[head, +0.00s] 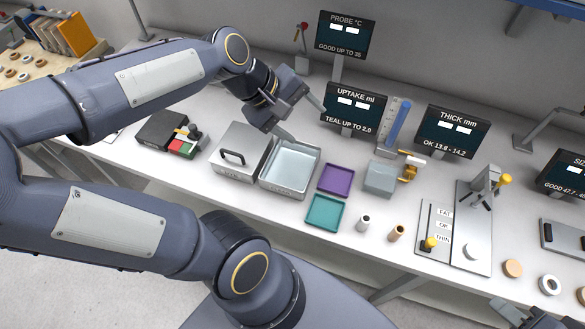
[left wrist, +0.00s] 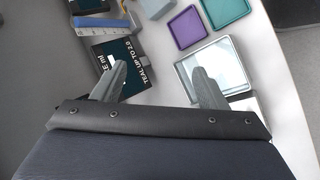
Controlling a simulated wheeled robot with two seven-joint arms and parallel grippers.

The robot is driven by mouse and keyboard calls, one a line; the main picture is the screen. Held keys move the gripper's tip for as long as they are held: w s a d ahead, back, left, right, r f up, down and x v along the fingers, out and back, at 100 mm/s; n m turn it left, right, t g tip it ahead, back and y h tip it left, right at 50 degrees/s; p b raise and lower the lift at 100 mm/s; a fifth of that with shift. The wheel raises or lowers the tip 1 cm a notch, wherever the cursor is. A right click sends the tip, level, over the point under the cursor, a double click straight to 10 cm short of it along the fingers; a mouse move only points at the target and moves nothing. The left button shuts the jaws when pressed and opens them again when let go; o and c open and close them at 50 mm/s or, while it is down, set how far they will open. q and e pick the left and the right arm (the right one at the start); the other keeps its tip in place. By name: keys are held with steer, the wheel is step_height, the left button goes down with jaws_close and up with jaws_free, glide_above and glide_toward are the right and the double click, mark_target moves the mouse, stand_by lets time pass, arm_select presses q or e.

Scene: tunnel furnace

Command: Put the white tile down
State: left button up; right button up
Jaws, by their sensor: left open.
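I cannot pick out the white tile with certainty. A small pale disc (head: 472,251) lies on the metal plate under the thickness gauge, and I cannot tell whether it is the tile. My left gripper (head: 305,121) is open, above the back of the metal tray (head: 263,183) and in front of the uptake display. In the left wrist view, its fingers (left wrist: 162,66) stand wide apart with nothing seen between them. One fingertip overlaps the tray (left wrist: 184,88), which holds a pale, glassy surface. My right gripper (head: 515,312) shows only partly at the bottom right edge.
A lidded metal box (head: 240,160) stands left of the tray. A purple tray (head: 335,179) and a teal tray (head: 325,212) lie to its right. The uptake display (head: 352,108) stands close behind my left gripper.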

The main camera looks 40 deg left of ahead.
arm_select(q)
steer(key=s+d+f+m, duration=0.2)
steer(key=s+d+m, duration=0.3)
steer(key=s+m, duration=0.4)
steer(key=m, duration=0.2)
steer(key=shift+s+d+f+m+y, duration=0.2)
steer(key=shift+d+m+y, duration=0.1)
steer(key=shift+m, duration=0.1)
